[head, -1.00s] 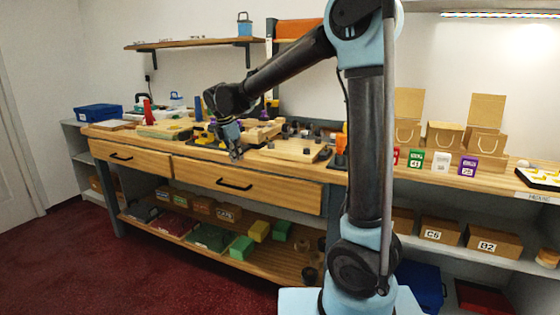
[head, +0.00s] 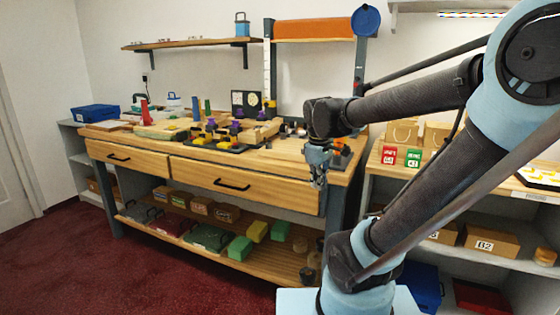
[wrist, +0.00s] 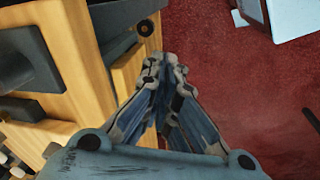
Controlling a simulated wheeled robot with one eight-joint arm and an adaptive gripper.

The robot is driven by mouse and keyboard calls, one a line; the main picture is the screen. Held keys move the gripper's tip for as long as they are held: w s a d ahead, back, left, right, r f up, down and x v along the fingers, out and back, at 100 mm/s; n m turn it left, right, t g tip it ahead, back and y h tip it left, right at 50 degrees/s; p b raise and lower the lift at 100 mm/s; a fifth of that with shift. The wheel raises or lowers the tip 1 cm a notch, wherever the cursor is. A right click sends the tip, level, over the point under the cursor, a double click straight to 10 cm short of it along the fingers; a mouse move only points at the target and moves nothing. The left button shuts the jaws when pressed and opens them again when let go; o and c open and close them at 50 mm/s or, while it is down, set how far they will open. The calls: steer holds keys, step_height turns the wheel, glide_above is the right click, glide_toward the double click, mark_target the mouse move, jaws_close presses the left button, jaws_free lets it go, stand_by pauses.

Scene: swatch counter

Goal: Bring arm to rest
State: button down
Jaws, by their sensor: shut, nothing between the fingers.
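My gripper (head: 318,182) hangs pointing down at the right front edge of the wooden workbench (head: 270,162) in the head view. Its fingers are together and hold nothing. In the wrist view my gripper (wrist: 163,75) shows its fingertips meeting, with the bench's wooden edge (wrist: 125,75) to the left and red floor beyond. My arm reaches in from the right side of the head view, bent at the elbow. The gripper is in front of the bench and appears apart from it, though the exact gap is hard to tell.
A shelf with cartons (head: 490,243) and number cards (head: 413,158) stands right. Red carpet (head: 110,270) is clear in front.

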steer(key=s+d+f+m, duration=0.6)
steer(key=s+f+m, duration=0.3)
steer(key=s, duration=0.3)
steer(key=shift+s+d+f+y, duration=0.2)
steer(key=shift+f+y, duration=0.1)
steer(key=shift+f, duration=0.25)
steer(key=shift+w+f, duration=0.2)
steer(key=shift+w, duration=0.25)
